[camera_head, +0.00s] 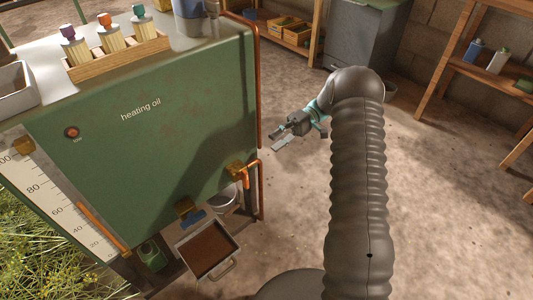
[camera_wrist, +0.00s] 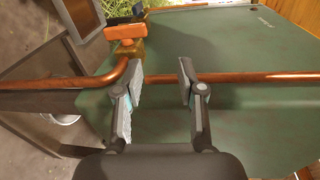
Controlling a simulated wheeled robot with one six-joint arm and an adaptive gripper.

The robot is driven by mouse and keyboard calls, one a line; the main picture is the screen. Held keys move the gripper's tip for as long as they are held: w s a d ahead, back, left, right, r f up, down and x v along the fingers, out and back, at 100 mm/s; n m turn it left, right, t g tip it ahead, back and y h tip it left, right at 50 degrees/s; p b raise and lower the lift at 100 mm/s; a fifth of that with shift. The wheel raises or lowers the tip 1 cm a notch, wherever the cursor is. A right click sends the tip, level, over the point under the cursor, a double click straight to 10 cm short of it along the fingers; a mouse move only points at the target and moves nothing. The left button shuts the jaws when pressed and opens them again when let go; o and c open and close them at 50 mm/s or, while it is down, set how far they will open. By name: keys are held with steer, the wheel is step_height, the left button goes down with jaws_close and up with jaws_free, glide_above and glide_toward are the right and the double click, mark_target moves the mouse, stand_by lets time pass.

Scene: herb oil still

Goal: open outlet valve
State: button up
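The green tank (camera_head: 150,120) marked "heating oil" stands at the left. A brass valve with an orange handle (camera_head: 237,170) sits low on its right side, beside the copper pipe (camera_head: 260,190). A second brass valve with a blue handle (camera_head: 192,217) sits lower left. No label tells which is the outlet valve. My gripper (camera_head: 280,138) is open and empty, right of the tank. In the wrist view my gripper (camera_wrist: 160,68) has its fingers apart, with the copper pipe (camera_wrist: 240,79) crossing beyond them. The orange handle (camera_wrist: 125,32) shows ahead, upper left, apart from the fingers.
A brown-filled tray (camera_head: 208,250) lies below the blue-handled valve, with a bucket (camera_head: 224,200) behind it. A green bottle (camera_head: 152,255) stands left of the tray. A wooden rack of capped bottles (camera_head: 115,55) stands on the tank.

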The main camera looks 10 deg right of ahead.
steer(key=s+a+h+b, duration=0.2)
steer(key=s+a+h, duration=0.1)
steer(key=a+h, duration=0.2)
step_height(320, 180, up, 5)
steer(key=n+t+h+b, duration=0.1)
steer(key=t+h+b, duration=0.6)
steer(key=t+h, duration=0.15)
glide_above(246, 188)
steer(key=shift+w+d+f, duration=0.1)
steer(key=shift+w+d, duration=0.2)
steer(key=shift+w, duration=0.1)
steer(key=shift+a+r+t+h, duration=0.2)
steer(key=shift+r+t+h, duration=0.05)
steer(key=shift+r, duration=0.15)
step_height(246, 188, down, 14)
steer(key=b, duration=0.3)
steer(key=shift+r, duration=0.2)
jaws_close()
